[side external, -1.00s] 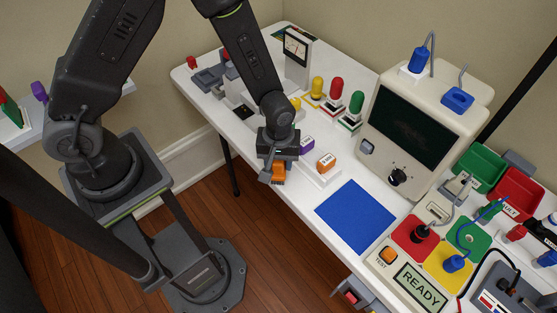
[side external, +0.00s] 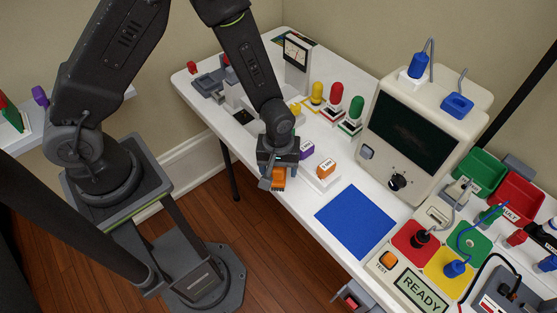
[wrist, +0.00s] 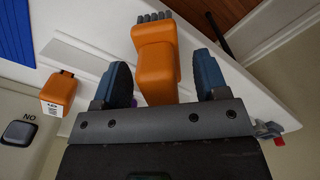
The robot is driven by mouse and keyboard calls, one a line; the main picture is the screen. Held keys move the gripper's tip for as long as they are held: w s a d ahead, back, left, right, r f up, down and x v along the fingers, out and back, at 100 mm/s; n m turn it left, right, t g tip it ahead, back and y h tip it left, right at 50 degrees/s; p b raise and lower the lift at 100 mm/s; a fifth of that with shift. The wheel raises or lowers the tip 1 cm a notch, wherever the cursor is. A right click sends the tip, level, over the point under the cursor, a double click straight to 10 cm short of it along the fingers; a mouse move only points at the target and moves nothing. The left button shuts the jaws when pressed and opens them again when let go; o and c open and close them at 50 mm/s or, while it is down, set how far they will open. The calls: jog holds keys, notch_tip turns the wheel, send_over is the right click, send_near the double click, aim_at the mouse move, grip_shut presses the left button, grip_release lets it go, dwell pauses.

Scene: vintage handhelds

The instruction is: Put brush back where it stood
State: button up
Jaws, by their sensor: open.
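The brush (wrist: 156,62), with an orange handle and dark grey bristles, lies between the fingers of my gripper (wrist: 160,82) in the wrist view. The bristles point away from the palm. A gap shows on each side, so my gripper is open around the brush. In the side view, my gripper (side external: 277,180) is at the table's front edge, with orange of the brush (side external: 279,176) showing at its fingers. I cannot tell whether the brush touches the table.
A labelled orange block (side external: 326,168) sits on a white holder, and a purple block (side external: 306,149) is beside my gripper. A bare blue mat (side external: 355,218) lies to the right. Yellow, red and green knobbed pieces (side external: 336,91) stand behind. A beige console (side external: 440,95) stands at right.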

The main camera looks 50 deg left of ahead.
jog(key=s+a+r+m+t, duration=0.1)
jog(key=s+a+r+m, duration=0.1)
jog(key=r, duration=1)
jog(key=s+a+r+m+t, duration=0.2)
jog(key=a+r, duration=0.1)
jog(key=r, duration=1)
jog(key=s+a+r+m+t, duration=0.2)
jog(key=s+a+r+m, duration=0.2)
jog(key=s+r, duration=0.3)
jog(key=shift+s+r+m+t, duration=0.15)
jog(key=shift+s+m+t, duration=0.15)
jog(key=shift+s+m, duration=0.3)
jog(key=shift+d, duration=0.1)
jog(key=shift+c, duration=0.2)
